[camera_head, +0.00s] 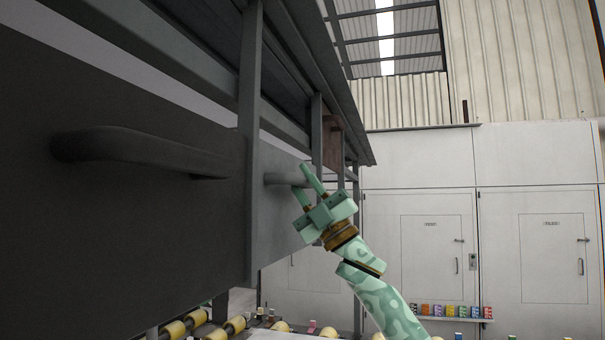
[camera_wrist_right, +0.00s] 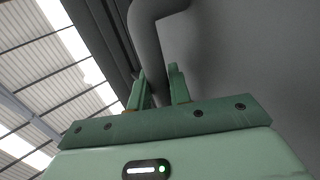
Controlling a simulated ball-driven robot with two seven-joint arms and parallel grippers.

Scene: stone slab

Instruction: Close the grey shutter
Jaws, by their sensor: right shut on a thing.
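The grey shutter (camera_head: 120,235) shows as a large, flat, dark grey panel filling the left of the head view. A bar handle (camera_head: 282,179) stands out from its farther part, right of a vertical post. My right gripper (camera_head: 302,178) is at the right end of this handle. In the right wrist view the bent grey handle (camera_wrist_right: 148,42) runs down between the fingers of my right gripper (camera_wrist_right: 158,75), which is shut on it. The fingers hide part of the handle. My left gripper is not in view.
A second, nearer bar handle (camera_head: 150,153) is on the panel at the left. A vertical post (camera_head: 251,130) stands between the two handles. Yellow rollers (camera_head: 173,330) lie below. White cabinets (camera_head: 420,155) stand behind, with open space at the right.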

